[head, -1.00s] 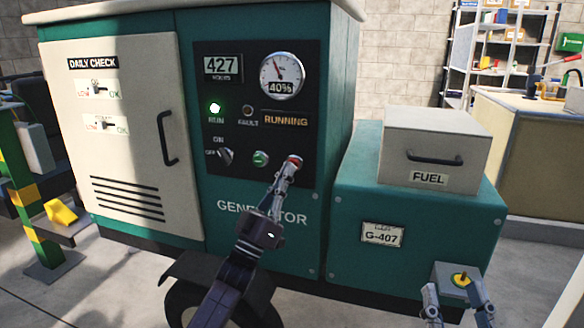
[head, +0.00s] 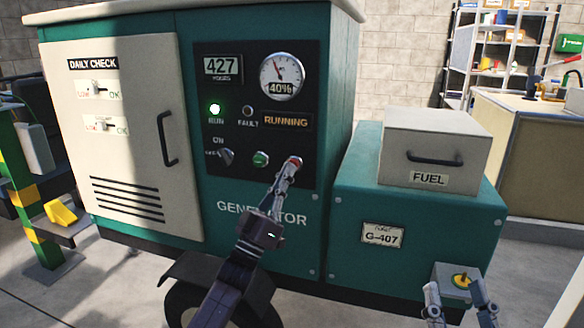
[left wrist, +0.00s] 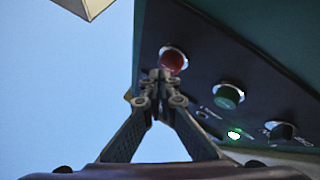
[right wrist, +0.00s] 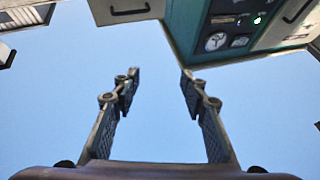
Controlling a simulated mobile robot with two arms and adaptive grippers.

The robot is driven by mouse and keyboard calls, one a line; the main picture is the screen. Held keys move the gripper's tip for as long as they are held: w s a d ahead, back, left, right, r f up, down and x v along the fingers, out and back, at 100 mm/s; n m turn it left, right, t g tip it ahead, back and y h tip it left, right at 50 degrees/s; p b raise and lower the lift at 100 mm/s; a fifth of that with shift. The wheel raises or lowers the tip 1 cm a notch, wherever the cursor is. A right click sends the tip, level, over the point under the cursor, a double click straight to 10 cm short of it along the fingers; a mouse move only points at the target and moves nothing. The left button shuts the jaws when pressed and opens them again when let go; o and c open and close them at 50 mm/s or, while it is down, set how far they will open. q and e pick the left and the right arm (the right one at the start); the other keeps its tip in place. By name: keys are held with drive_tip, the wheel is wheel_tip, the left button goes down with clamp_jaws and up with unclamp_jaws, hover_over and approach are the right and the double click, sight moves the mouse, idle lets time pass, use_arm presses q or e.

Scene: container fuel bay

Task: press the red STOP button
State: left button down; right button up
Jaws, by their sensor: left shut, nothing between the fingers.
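The red STOP button (head: 295,161) is on the lower right of the generator's black control panel (head: 305,120). It also shows in the left wrist view (left wrist: 173,60), just past the fingertips. My left gripper (head: 290,172) is shut and empty, its tips right at the button and partly covering it. I cannot tell whether the tips touch the button. My right gripper (head: 458,296) is open and empty, low at the right in front of the generator's step; it also shows open in the right wrist view (right wrist: 160,72).
A green button (head: 260,159) and an ON switch (head: 226,156) sit left of the red one. The RUN lamp (head: 214,109) is lit green and a display (head: 286,122) reads RUNNING. The fuel box (head: 435,150) stands at right.

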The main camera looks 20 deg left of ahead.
use_arm(q)
drive_tip(key=shift+w+b, duration=0.3)
drive_tip(key=shift+w, duration=0.15)
use_arm(e)
drive_tip(key=shift+s+d+r+t+y, duration=0.1)
drive_tip(key=shift+s+r+t+y, duration=0.05)
drive_tip(key=shift+s+r+t, duration=0.45)
drive_tip(key=shift+s+r+t+y, duration=0.15)
drive_tip(key=shift+s+r+t, duration=0.2)
drive_tip(key=shift+r, duration=0.4)
idle(0.9)
use_arm(q)
drive_tip(key=shift+s+p, duration=0.85)
drive_tip(key=shift+s, duration=0.1)
use_arm(e)
drive_tip(key=w+f+g+h, duration=0.1)
drive_tip(key=w+f+g, duration=0.3)
drive_tip(key=f, duration=0.4)
drive_tip(key=shift+g+h, duration=0.3)
drive_tip(key=shift+g, duration=0.05)
